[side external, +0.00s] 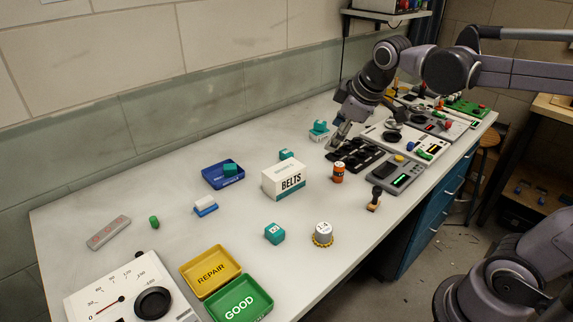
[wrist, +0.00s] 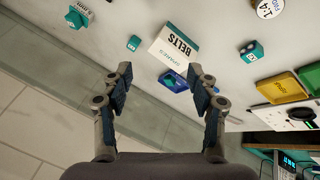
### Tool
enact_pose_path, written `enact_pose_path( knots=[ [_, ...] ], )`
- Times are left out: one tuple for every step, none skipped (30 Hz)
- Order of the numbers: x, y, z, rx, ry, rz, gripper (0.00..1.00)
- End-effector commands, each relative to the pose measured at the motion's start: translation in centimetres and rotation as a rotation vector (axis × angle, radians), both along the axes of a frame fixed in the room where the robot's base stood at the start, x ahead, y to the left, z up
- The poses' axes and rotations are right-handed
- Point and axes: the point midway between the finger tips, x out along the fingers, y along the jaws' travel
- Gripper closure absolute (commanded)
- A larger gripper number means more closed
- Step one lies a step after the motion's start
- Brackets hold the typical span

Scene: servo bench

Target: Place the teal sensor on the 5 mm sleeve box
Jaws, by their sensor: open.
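Several small teal blocks are in view, and I cannot tell which is the teal sensor. One (side external: 287,154) stands behind the white-and-teal BELTS box (side external: 284,180). One (side external: 274,233) with a pale label is in front of that box. Another (side external: 231,169) sits in the blue tray (side external: 212,182), and a stepped teal piece (side external: 319,129) stands near my gripper (side external: 338,139). The BELTS box (wrist: 174,46) and a teal block (wrist: 134,43) show beyond the fingertips.
Dark modules (side external: 355,154), an orange cylinder (side external: 338,173) and a meter (side external: 397,175) crowd the right. A yellow REPAIR tray (side external: 232,264), a green GOOD tray (side external: 262,305) and a dial instrument (side external: 100,300) are in front. The wall borders the back; the left bench is mostly clear.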

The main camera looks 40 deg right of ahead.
Motion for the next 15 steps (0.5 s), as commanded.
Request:
enact_pose_path(
  knots=[
    [-1.9,0.8,-1.0,0.052,-0.023,-0.056,0.41],
    [-2.7,1.3,-1.6,0.084,-0.037,-0.093,0.41],
    [-3.9,1.8,-2.3,0.126,-0.054,-0.139,0.41],
    [-4.7,2.2,-2.9,0.157,-0.066,-0.174,0.41],
    [-5.5,2.5,-3.5,0.189,-0.077,-0.208,0.41],
    [-6.4,2.9,-4.3,0.226,-0.09,-0.249,0.41],
    [-7.1,3.2,-4.9,0.253,-0.099,-0.277,0.41],
    [-7.7,3.5,-5.4,0.279,-0.106,-0.303,0.41],
    [-8.3,3.7,-6.0,0.31,-0.115,-0.335,0.41],
    [-8.7,3.9,-6.4,0.33,-0.121,-0.357,0.41],
    [-9.1,4.1,-6.8,0.347,-0.125,-0.375,0.41],
    [-9.5,4.2,-7.3,0.367,-0.13,-0.395,0.41],
    [-9.7,4.3,-7.5,0.378,-0.132,-0.407,0.41],
    [-9.9,4.4,-7.7,0.387,-0.134,-0.417,0.41],
    [-10.0,4.5,-7.9,0.395,-0.136,-0.426,0.41]
  ],
)
